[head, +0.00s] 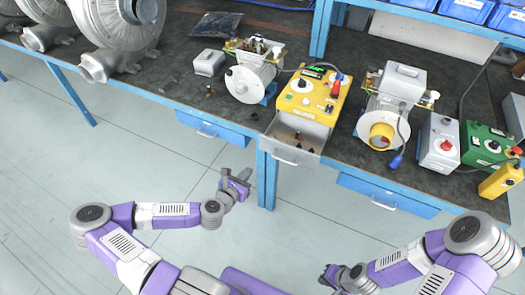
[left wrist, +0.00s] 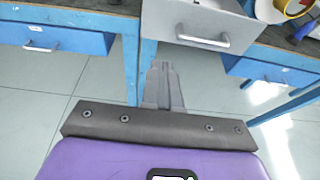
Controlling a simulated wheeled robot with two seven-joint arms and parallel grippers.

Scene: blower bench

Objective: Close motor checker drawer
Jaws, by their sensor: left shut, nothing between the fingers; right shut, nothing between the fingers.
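The motor checker (head: 314,96) is a yellow box with knobs on the workbench. Its grey drawer (head: 298,139) below is pulled out over the bench's front edge, with a few small dark items inside. The drawer's handle shows in the left wrist view (left wrist: 202,40), above and right of my fingers. My left gripper (head: 240,179) is shut and empty, in front of and below the bench edge, left of the drawer and apart from it. It also shows in the left wrist view (left wrist: 162,68). My right gripper (head: 327,274) is shut and empty, low in the head view, far from the drawer.
Blue bench drawers (head: 213,128) and (head: 387,195) sit under the bench top on both sides. A blue leg (head: 267,180) stands below the checker. Motors (head: 250,80) and (head: 390,105) flank it. A grey box with a red knob (head: 439,143) stands right. The floor in front is clear.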

